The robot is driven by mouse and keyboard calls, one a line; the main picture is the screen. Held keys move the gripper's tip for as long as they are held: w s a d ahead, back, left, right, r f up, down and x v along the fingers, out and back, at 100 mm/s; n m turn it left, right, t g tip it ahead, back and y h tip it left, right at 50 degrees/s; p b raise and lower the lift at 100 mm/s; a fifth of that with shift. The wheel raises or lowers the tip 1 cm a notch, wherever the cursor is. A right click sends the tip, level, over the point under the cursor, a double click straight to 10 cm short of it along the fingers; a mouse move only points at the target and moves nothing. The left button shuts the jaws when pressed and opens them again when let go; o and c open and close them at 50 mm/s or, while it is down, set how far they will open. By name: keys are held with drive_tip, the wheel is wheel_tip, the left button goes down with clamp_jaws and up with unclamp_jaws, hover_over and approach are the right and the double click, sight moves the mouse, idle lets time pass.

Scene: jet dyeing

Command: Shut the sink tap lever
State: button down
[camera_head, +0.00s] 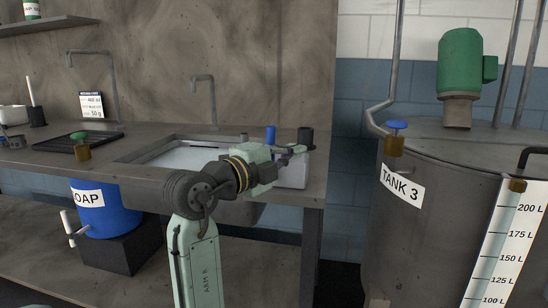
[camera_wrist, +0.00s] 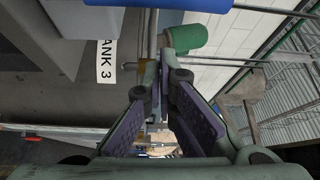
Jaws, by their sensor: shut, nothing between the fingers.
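The sink (camera_head: 185,157) is set into the counter in the head view, with a grey gooseneck tap spout (camera_head: 212,100) behind it. An upright blue piece (camera_head: 270,135) stands just behind my gripper, at the sink's right; I cannot tell whether it is the tap lever. My gripper (camera_head: 300,149) is shut and empty above a pale box at the counter's right end. In the wrist view its fingers (camera_wrist: 165,62) meet at their tips with nothing between them. A blue surface (camera_wrist: 150,3) crosses the top of that view, close to the camera.
A dark cylinder (camera_head: 305,138) stands beside my fingertips, by the pale box (camera_head: 292,172). Tank 3 (camera_head: 420,220), with a blue-handled valve (camera_head: 395,133), is to the right. A black tray (camera_head: 75,142) and a brass valve with a green knob (camera_head: 81,145) are at left.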

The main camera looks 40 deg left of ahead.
drive_tip(key=s+b, duration=0.1)
drive_tip(key=s, duration=0.9)
drive_tip(key=shift+d, duration=0.35)
drive_tip(key=shift+r, duration=0.1)
